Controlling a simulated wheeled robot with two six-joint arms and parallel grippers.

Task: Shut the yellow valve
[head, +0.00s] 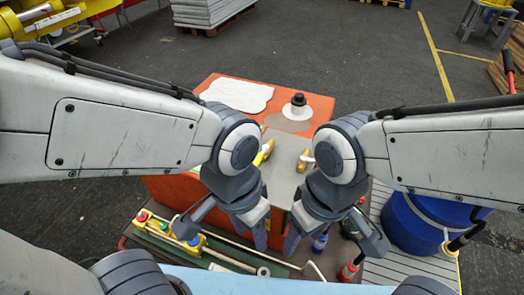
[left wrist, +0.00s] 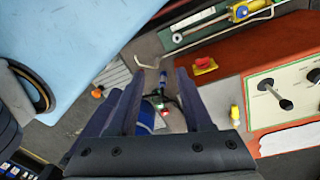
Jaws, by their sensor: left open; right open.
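No part can be made out for certain as the yellow valve. In the head view, a yellow piece (head: 263,152) shows behind my left wrist and another (head: 305,160) beside my right wrist, both partly hidden by my arms on the grey plate (head: 285,150). In the left wrist view, a yellow base with a red top (left wrist: 205,65) sits near the orange box's edge. My left gripper (head: 225,232) is open and empty above the front shelf; its fingers also show in the left wrist view (left wrist: 160,82). My right gripper (head: 332,238) is open and empty to its right.
An orange box (head: 205,84) stands ahead, with a black knob (head: 298,99) on top. A yellow control box with coloured buttons (head: 158,229) lies in the green tray (head: 222,256) at front left. A blue barrel (head: 410,228) stands at right. Small bottles are near my right gripper.

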